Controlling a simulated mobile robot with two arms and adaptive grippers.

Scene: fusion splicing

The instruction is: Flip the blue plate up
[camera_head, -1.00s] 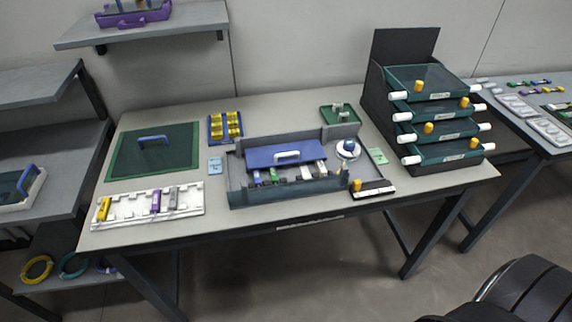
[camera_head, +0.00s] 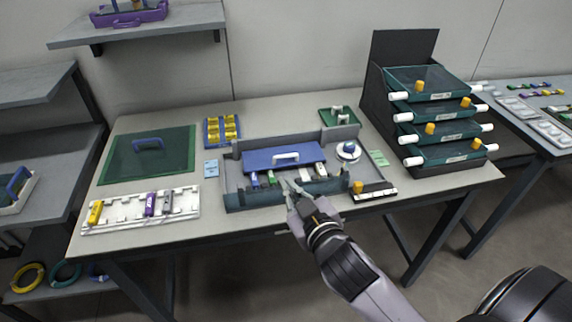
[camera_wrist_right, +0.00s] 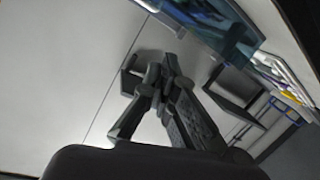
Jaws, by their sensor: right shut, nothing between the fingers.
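The blue plate (camera_head: 262,157) with a white handle (camera_head: 286,158) lies across the back of a grey splicing tray (camera_head: 234,198) in the middle of the table. My right gripper (camera_head: 291,184) is over the tray's front edge, just in front of the plate and apart from its handle. Its fingers are closed and empty, and they also show in the right wrist view (camera_wrist_right: 160,72). Part of the tray's front wall is hidden behind this gripper. My left gripper is not seen.
A dark green mat (camera_head: 120,165) with a blue handle lies at left. A white rack (camera_head: 127,214) sits at front left. A yellow-filled blue tray (camera_head: 222,142) is behind. Stacked green drawers (camera_head: 440,130) stand at right. A white reel (camera_head: 348,156) is beside the plate.

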